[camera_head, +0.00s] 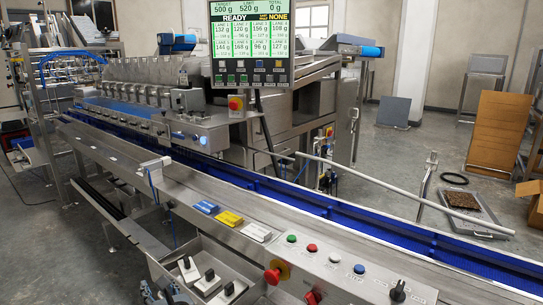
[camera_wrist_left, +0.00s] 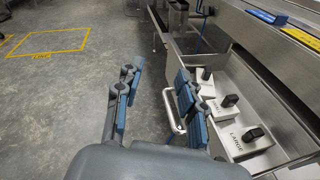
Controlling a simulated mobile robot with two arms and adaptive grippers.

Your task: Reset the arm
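My left gripper (camera_head: 166,292) shows at the bottom edge of the head view, partly cut off, beside the front of the steel machine. In the left wrist view my left gripper (camera_wrist_left: 157,100) is open, with its two blue-padded fingers apart and nothing held between them. A thin metal handle (camera_wrist_left: 171,110) shows between the fingers, close to the right finger; I cannot tell whether they touch. My right gripper is not in view. No clamshell trays can be made out.
In the left wrist view the grey floor (camera_wrist_left: 60,110) at left is clear, with a yellow marked rectangle (camera_wrist_left: 45,54).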

